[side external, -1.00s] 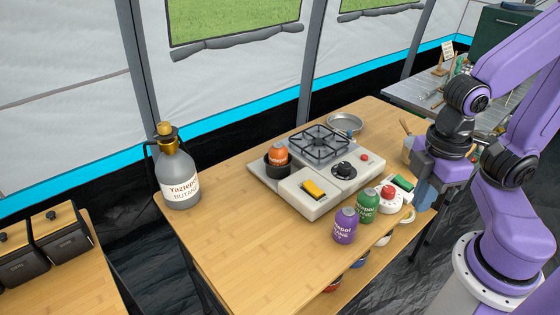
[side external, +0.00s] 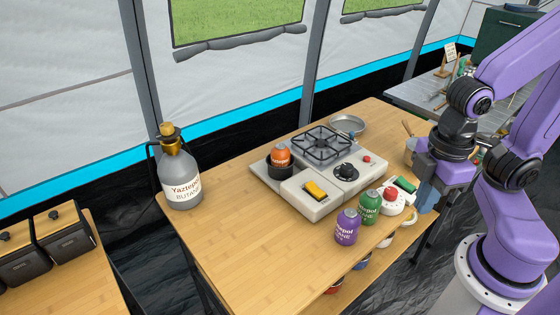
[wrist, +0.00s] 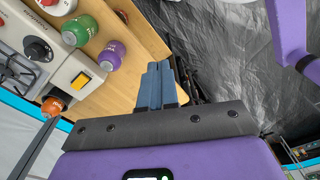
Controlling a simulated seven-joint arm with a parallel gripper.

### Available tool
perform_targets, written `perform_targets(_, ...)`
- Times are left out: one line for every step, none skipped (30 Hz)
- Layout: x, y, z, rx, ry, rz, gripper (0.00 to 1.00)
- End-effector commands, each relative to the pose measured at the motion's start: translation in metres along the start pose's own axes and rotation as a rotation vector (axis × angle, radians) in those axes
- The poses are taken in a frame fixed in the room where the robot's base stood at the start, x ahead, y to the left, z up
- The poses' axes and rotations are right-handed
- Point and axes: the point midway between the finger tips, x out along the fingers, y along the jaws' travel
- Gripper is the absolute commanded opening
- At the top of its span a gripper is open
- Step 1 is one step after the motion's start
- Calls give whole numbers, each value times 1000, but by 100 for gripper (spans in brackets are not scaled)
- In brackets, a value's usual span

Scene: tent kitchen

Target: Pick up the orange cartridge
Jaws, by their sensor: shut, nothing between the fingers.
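The orange cartridge (side external: 281,155) stands upright in a round black holder (side external: 280,170) at the left end of the camping stove (side external: 262,176). In the wrist view the orange cartridge (wrist: 53,106) is at the left, partly behind a dark bar, well away from the fingers. My gripper (side external: 428,198) is at the right edge of the table, across the stove from the cartridge. Its blue fingers (wrist: 157,82) are together, with nothing between them.
A purple cartridge (side external: 347,228), a green cartridge (side external: 369,208) and a white device with a red knob (side external: 391,200) stand between my gripper and the stove. A large grey butane bottle (side external: 181,180) is at the table's left. The table's front left is clear.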

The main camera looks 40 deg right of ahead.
Motion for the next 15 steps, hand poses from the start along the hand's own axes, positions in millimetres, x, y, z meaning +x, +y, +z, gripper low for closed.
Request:
perform_targets(0, 0, 0, 0, 0, 0, 0)
perform_targets(0, 0, 0, 0, 0, 0, 0)
perform_targets(0, 0, 0, 0, 0, 0, 0)
perform_targets(0, 0, 0, 0, 0, 0, 0)
perform_targets(0, 0, 0, 0, 0, 0, 0)
perform_targets(0, 0, 0, 0, 0, 0, 0)
perform_targets(0, 0, 0, 0, 0, 0, 0)
perform_targets(0, 0, 0, 0, 0, 0, 0)
perform_targets(0, 0, 0, 0, 0, 0, 0)
perform_targets(0, 0, 0, 0, 0, 0, 0)
perform_targets(0, 0, 0, 0, 0, 0, 0)
perform_targets(0, 0, 0, 0, 0, 0, 0)
perform_targets(0, 0, 0, 0, 0, 0, 0)
perform_targets(0, 0, 0, 0, 0, 0, 0)
perform_targets(0, 0, 0, 0, 0, 0, 10)
